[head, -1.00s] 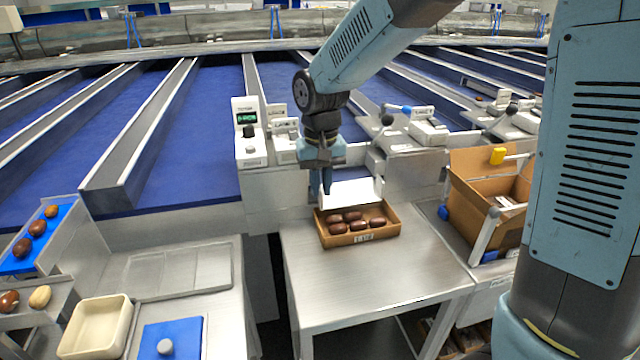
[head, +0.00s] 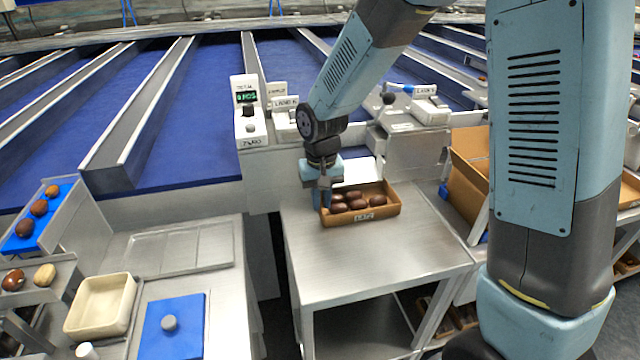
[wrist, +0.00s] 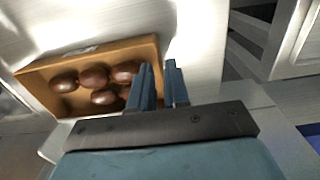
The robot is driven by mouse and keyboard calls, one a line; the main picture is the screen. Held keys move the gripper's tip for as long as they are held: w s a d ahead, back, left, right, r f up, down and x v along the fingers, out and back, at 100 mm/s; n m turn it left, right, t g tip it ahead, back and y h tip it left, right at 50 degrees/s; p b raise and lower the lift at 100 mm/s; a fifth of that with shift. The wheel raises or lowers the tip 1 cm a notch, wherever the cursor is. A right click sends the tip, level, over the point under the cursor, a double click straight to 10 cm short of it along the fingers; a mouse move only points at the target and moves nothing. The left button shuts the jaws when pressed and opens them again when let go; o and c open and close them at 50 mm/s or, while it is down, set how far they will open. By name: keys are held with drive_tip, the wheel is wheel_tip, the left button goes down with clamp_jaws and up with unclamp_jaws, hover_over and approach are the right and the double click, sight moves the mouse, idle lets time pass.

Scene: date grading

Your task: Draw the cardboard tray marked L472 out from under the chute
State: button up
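The cardboard tray (head: 391,210) sits on the steel table, its far side below the white lip of the chute (head: 354,171). Its front label (head: 365,217) is too small to read surely. Several dark brown dates lie in it. My gripper (head: 325,199) is down at the tray's left end in the head view. In the wrist view the tray (wrist: 35,72) lies left of the fingers. My gripper (wrist: 162,68) has one finger over the inside and one outside the end wall. A narrow gap shows between the fingers, which look open.
The steel table (head: 375,258) is bare in front of the tray. A larger cardboard box (head: 466,180) stands to the right. At left are a cream bin (head: 100,305) and a blue plate with a grey knob (head: 172,335). A display unit (head: 247,120) stands behind.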

sight(321, 210)
drive_tip(key=shift+f, duration=1.8)
drive_tip(key=shift+c, duration=0.5)
clamp_jaws()
